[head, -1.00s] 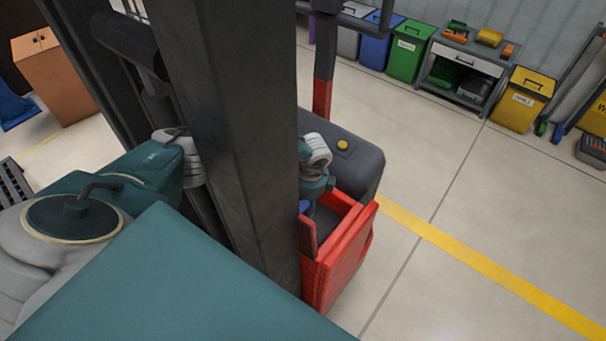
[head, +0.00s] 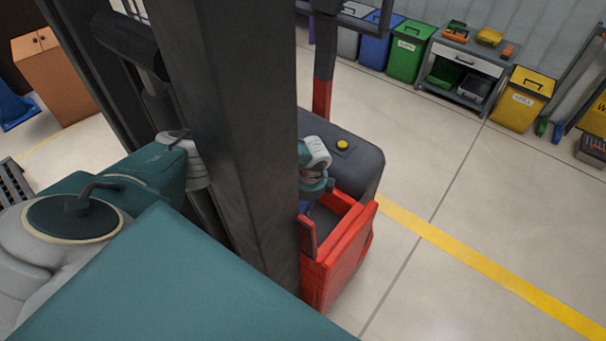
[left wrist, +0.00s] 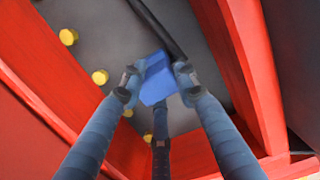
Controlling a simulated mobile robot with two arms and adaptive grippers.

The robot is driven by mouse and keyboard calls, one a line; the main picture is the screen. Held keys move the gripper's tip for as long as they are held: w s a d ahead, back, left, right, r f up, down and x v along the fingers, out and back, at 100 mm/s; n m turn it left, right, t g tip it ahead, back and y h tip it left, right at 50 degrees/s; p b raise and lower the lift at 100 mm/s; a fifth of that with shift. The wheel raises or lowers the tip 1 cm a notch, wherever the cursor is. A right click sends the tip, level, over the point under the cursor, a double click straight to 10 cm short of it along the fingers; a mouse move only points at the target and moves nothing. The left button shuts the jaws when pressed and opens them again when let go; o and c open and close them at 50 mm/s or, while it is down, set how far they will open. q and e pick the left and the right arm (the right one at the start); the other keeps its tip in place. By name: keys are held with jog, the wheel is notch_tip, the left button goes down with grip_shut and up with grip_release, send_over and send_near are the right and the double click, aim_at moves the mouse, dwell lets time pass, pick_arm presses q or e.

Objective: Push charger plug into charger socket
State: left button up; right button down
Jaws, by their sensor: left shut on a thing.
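The blue charger plug (left wrist: 157,82) is between the fingers of my left gripper (left wrist: 154,88) in the left wrist view. The fingers are shut on it, and a black cable (left wrist: 158,28) runs up beside it. In the head view, my left gripper (head: 314,187) is low over the open red compartment of a truck (head: 343,262), mostly hidden behind a dark column. I cannot make out the charger socket in either view. Whether the plug touches anything other than the fingers cannot be told. My right gripper is not in view.
Red walls (left wrist: 252,70) stand close on both sides of the fingers. A dark panel with several yellow knobs (left wrist: 100,77) lies behind them. The truck's grey top has a yellow button (head: 343,144). The floor at the right is clear up to the bins (head: 523,99).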

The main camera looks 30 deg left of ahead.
aim_at(303, 205)
pick_arm(q)
notch_tip(303, 205, up, 20)
jog(key=b, duration=0.3)
jog(key=shift+b, duration=0.3)
